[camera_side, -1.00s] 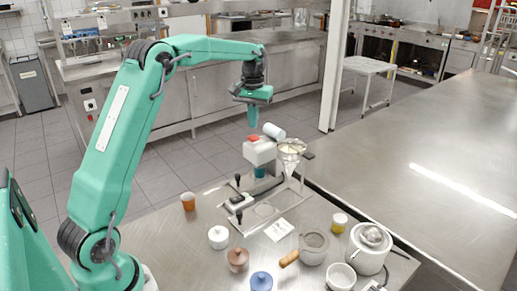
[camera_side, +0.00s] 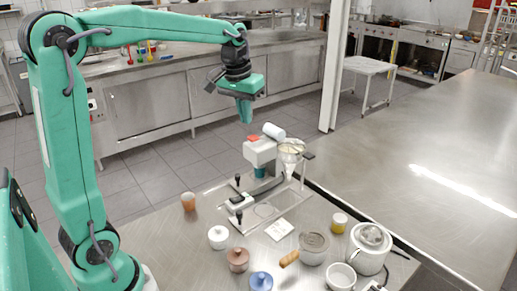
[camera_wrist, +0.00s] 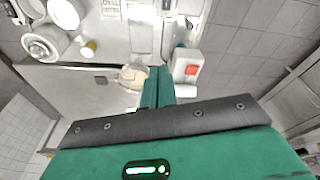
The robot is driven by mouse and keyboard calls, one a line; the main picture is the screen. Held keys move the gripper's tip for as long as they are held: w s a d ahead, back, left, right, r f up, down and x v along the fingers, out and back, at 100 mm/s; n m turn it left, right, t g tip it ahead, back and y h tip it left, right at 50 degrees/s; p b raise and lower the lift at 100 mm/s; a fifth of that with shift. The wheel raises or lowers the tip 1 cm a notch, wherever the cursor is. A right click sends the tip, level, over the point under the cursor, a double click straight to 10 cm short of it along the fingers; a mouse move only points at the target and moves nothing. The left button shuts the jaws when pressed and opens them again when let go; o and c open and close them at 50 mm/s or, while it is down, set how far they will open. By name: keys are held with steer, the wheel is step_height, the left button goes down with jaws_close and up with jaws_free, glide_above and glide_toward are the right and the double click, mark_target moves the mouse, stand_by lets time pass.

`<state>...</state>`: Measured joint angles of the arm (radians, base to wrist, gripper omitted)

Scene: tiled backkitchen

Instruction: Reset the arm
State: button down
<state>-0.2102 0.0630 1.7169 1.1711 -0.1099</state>
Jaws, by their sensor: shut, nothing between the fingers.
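My gripper (camera_side: 245,111) is shut and empty. It hangs in the air, pointing down, above and to the left of the white grinder with the red top (camera_side: 260,150) in the side view. In the wrist view, my closed green fingers (camera_wrist: 158,88) show in the middle, with the grinder's white body and red button (camera_wrist: 190,69) just to their right. The funnel (camera_side: 291,149) stands beside the grinder and shows left of my fingers in the wrist view (camera_wrist: 132,77). My gripper touches nothing.
The long steel table (camera_side: 420,150) at right is clear.

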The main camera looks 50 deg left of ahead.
steer(key=s+d+f+m+t, duration=0.1)
steer(key=s+d, duration=0.3)
steer(key=s, duration=0.5)
steer(key=s+d+f+m+t, duration=0.2)
steer(key=s+d, duration=0.3)
steer(key=s, duration=0.5)
steer(key=shift+s+f+m, duration=0.2)
steer(key=shift+f+m, duration=0.1)
steer(key=shift+f, duration=0.15)
